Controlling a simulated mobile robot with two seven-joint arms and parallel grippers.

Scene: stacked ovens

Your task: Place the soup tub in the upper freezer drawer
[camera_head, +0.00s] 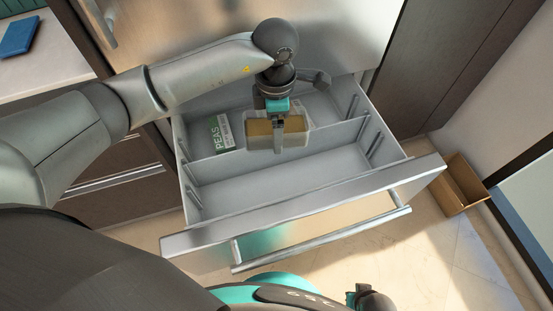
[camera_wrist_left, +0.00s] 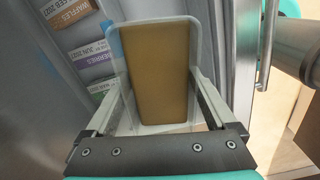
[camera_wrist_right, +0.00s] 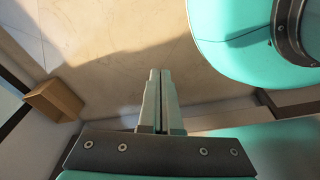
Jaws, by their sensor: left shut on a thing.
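The soup tub (camera_head: 275,130) is a clear box with brown contents. My left gripper (camera_head: 279,133) is shut on it, and the tub (camera_wrist_left: 158,70) sits between its fingers in the left wrist view. The tub is over the open freezer drawer (camera_head: 265,170), near the divider between its back and front compartments. I cannot tell whether it touches the drawer. The front compartment is empty. My right gripper (camera_wrist_right: 160,105) is shut and empty, out over the floor; its fingertips are together in the right wrist view.
A peas packet (camera_head: 222,134) stands in the back compartment at the left. The left wrist view shows labels for waffles (camera_wrist_left: 68,12) and berries (camera_wrist_left: 92,54). The drawer's handle bar (camera_head: 320,240) runs along the front. An open brown box (camera_head: 463,184) is on the floor at right.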

